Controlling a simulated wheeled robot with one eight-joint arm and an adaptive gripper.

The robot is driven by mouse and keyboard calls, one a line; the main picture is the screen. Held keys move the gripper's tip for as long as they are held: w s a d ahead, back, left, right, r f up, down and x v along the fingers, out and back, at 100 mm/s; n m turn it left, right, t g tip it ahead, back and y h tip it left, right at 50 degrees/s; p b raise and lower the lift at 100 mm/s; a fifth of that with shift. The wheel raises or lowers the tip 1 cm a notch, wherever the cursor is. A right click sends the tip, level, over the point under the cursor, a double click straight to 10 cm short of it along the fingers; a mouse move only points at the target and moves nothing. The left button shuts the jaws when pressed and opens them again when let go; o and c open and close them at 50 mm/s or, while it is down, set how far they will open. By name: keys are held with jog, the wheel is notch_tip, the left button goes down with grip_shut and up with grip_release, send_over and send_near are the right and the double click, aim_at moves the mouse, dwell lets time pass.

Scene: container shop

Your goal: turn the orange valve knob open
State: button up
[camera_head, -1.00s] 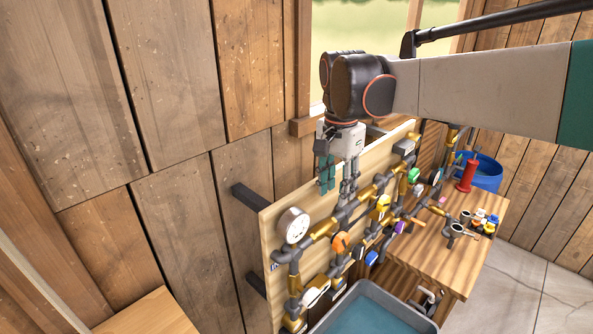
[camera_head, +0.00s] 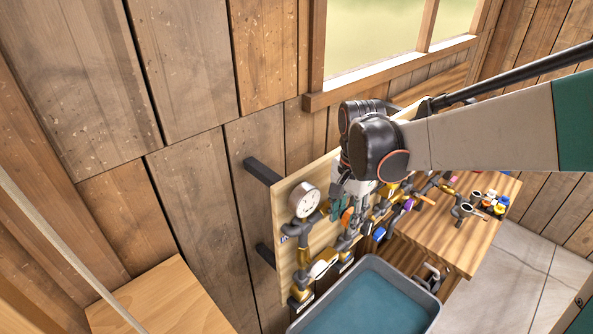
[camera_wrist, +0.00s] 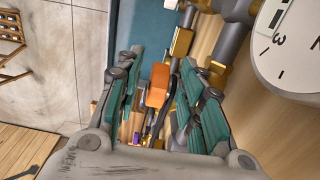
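The orange valve knob (camera_wrist: 158,85) shows in the wrist view, between the two teal-padded fingers of my gripper (camera_wrist: 160,60). The fingers are spread apart, with visible gaps on both sides of the knob, so my gripper is open. I cannot tell how far in depth the fingertips are from the knob. In the head view my gripper (camera_head: 344,210) is at the pipe board (camera_head: 284,235), just right of the white gauge.
The round white gauge (camera_head: 305,200) is close to my gripper and also fills the upper right of the wrist view (camera_wrist: 290,45). Grey and brass pipes surround the knob. A grey tub of blue-green water (camera_head: 365,310) stands below the board. A wooden bench (camera_head: 445,235) is at right.

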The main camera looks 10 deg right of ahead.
jog(key=shift+f, duration=0.35)
jog(key=shift+c, duration=0.2)
